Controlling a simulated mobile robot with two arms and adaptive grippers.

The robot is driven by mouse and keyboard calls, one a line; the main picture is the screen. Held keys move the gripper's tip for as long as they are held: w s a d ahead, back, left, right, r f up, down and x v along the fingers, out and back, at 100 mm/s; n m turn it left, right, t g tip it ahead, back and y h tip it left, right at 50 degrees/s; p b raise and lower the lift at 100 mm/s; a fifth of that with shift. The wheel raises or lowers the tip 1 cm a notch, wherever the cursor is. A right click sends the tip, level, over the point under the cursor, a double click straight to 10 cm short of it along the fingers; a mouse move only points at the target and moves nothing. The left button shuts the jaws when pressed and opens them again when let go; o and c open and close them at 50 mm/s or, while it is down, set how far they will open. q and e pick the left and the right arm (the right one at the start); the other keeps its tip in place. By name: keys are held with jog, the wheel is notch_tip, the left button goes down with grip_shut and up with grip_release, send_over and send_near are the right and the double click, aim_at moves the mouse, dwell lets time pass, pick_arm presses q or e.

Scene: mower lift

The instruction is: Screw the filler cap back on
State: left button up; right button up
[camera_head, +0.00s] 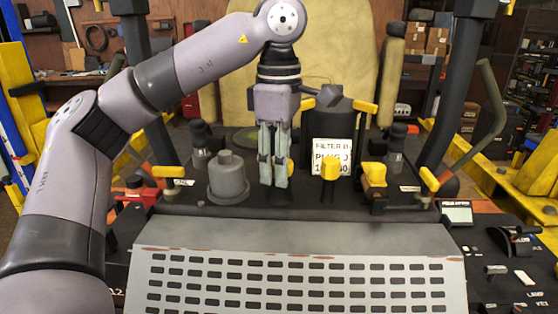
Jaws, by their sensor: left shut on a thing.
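My left gripper (273,184) points straight down over the dark engine deck, with its pale fingers closed together. It is shut on the filler cap, which the fingers almost wholly hide. A short black neck (277,198) stands on the deck right under the fingertips. I cannot tell whether the cap touches the neck or how it is seated. My right gripper is not in view.
A grey stepped cylinder (228,179) stands close left of the gripper. A slotted grey panel (300,275) lies in front.

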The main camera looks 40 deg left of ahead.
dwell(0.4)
pick_arm(q)
jog(key=shift+f, duration=0.1)
jog(key=shift+f+b, duration=0.3)
jog(key=shift+f, duration=0.1)
jog(key=shift+r, duration=0.15)
jog(key=shift+r+p, duration=0.1)
jog(key=shift+p, duration=0.4)
dwell(0.4)
